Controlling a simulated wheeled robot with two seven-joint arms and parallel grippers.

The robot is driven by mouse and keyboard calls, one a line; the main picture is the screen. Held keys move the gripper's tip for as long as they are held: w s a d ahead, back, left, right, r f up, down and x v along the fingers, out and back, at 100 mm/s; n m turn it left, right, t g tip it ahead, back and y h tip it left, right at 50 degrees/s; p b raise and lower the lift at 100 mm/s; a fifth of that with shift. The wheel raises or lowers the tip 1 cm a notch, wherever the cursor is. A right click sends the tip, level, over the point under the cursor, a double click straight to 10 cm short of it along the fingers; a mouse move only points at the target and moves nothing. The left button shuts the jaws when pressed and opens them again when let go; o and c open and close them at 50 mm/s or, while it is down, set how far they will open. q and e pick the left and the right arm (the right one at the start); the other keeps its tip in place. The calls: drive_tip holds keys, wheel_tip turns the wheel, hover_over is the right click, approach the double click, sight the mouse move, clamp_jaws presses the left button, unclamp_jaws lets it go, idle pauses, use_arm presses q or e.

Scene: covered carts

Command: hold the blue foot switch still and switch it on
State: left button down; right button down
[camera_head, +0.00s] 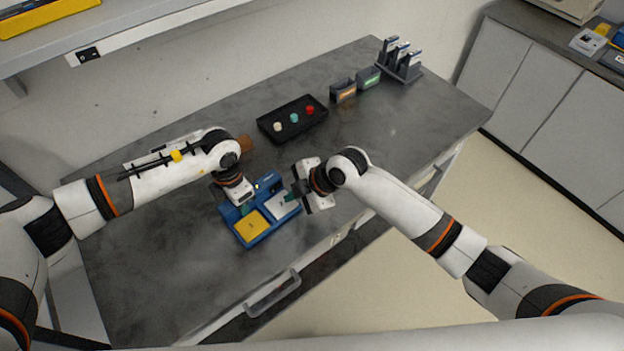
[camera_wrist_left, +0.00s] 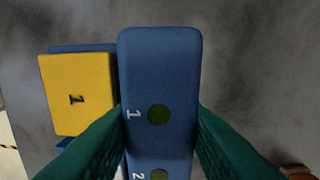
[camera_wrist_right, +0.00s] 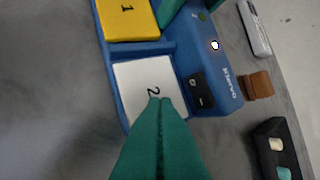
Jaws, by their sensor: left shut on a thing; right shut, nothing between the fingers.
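The blue foot switch (camera_head: 266,233) lies on the grey table, with a yellow pedal (camera_head: 250,226) marked 1 and a white pedal (camera_wrist_right: 147,88) marked 2. My left gripper (camera_wrist_left: 160,125) is shut on its blue raised housing (camera_wrist_left: 160,60), one finger on each side; two dark green lamps show there. In the right wrist view, a small bright lamp (camera_wrist_right: 214,45) and a black rocker switch (camera_wrist_right: 201,95) sit on the housing. My right gripper (camera_wrist_right: 160,102) is shut and empty, its tips in front of the white pedal beside the rocker. I cannot tell whether they touch.
A black tray (camera_head: 270,129) with white, teal and red pieces lies behind the switch. A brown block (camera_wrist_right: 257,85) and a pale case (camera_wrist_right: 254,28) are near the housing. Small bins (camera_head: 343,92) and a rack (camera_head: 408,72) stand at the far right. The left tabletop is clear.

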drive_tip(key=d+v, duration=0.1)
drive_tip(key=v, duration=0.9)
drive_tip(key=shift+w, duration=0.25)
